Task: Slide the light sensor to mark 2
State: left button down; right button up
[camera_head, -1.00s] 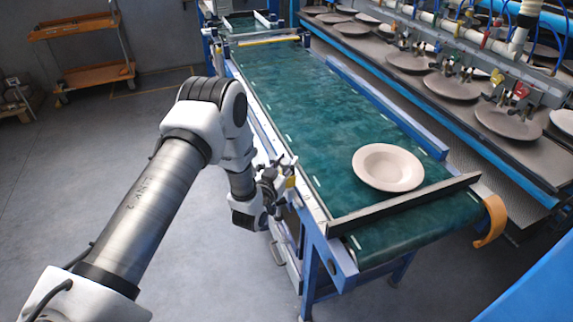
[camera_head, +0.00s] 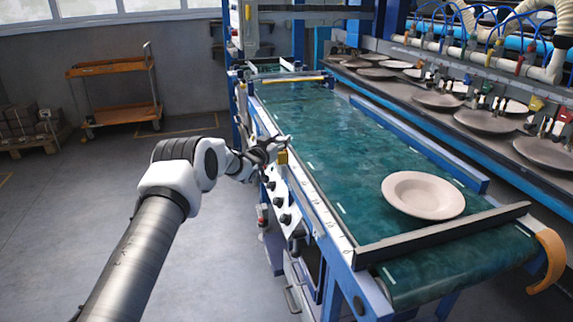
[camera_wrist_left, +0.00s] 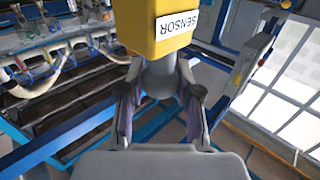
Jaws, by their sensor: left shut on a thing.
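The light sensor is a yellow block (camera_head: 283,157) on the rail (camera_head: 318,212) along the left side of the green conveyor belt. In the left wrist view it fills the top middle as a yellow body (camera_wrist_left: 165,42) with a white SENSOR label; a grey rounded knob shows beneath it. My left gripper (camera_head: 276,149) is at the sensor; in the wrist view its fingers (camera_wrist_left: 160,78) are shut on the sensor's knob from both sides. Small marks show along the rail, but their numbers are too small to read, so mark 2 cannot be picked out. My right gripper is not in view.
A beige plate (camera_head: 424,195) lies on the near part of the green belt (camera_head: 350,150), behind a dark crossbar (camera_head: 445,236). Dark knobs (camera_head: 285,218) stick out of the conveyor's left side. An orange cart (camera_head: 118,112) stands far left.

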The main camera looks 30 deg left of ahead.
pick_arm(q)
jog(key=shift+w+a+f+b, duration=0.2)
jog(key=shift+w+a+b, duration=0.35)
jog(key=shift+w+a, duration=0.25)
jog(key=shift+w+a+r, duration=0.2)
jog(key=shift+w+a, duration=0.05)
jog(key=shift+a, duration=0.2)
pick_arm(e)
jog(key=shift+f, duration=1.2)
pick_arm(q)
jog(key=c, duration=0.8)
grip_release()
jog(key=s, duration=1.2)
jog(key=shift+d, duration=0.4)
